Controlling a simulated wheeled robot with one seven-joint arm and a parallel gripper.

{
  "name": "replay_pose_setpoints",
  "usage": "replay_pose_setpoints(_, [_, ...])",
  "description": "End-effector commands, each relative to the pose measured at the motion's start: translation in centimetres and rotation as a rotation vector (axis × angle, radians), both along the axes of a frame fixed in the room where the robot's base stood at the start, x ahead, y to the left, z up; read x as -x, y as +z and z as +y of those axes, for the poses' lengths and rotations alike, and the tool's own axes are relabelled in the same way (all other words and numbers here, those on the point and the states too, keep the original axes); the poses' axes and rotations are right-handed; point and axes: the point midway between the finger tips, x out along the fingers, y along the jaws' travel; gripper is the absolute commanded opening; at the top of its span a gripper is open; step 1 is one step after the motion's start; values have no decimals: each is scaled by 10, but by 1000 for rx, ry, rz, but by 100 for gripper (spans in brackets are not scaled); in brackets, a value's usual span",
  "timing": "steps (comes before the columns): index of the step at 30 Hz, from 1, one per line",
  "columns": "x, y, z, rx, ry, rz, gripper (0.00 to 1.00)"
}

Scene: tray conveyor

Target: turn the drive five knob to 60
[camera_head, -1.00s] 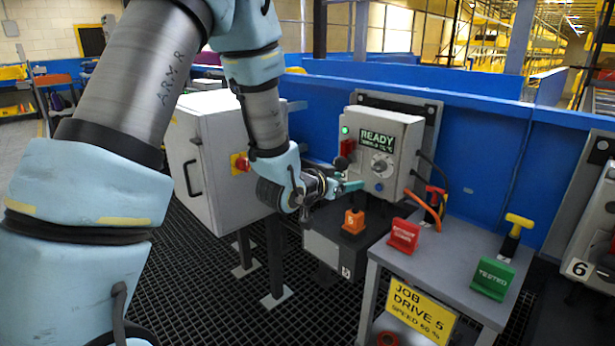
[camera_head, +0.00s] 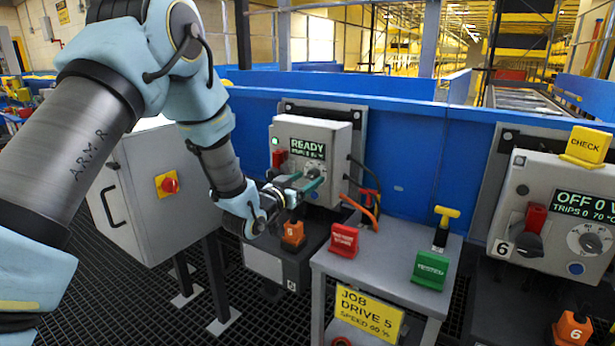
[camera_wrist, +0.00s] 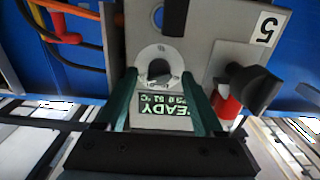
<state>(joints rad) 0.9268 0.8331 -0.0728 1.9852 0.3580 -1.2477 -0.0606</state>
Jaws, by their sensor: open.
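The drive five box (camera_head: 330,140) is a grey cabinet on the blue wall, with a lit READY display (camera_head: 308,148). Its small print is hard to read. The speed knob (camera_head: 314,173) sits on a round dial below the display. In the wrist view the picture is upside down: the knob (camera_wrist: 158,73) shows between my two teal fingers, above the READY text, near the plate marked 5 (camera_wrist: 265,31). My gripper (camera_head: 306,182) is open in front of the knob, a finger on either side. Whether the fingers touch it I cannot tell.
A red and black switch (camera_wrist: 230,98) is beside the knob. The yellow job sign (camera_head: 368,315) names drive 5 and a speed that looks like 60 %. A grey stand (camera_head: 385,265) holds red and green tags. The drive 6 box (camera_head: 560,200) is at right.

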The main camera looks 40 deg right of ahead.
Motion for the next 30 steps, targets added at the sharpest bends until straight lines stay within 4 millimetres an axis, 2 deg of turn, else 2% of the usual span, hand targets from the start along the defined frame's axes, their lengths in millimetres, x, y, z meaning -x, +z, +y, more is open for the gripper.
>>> replay_pose_setpoints(4, [-3, 0, -10, 0, 1, 1, 69])
replay_pose_setpoints(13, [-3, 0, -11, 0, 1, 1, 69])
replay_pose_setpoints(30, [-3, 0, -11, 0, 1, 1, 5])
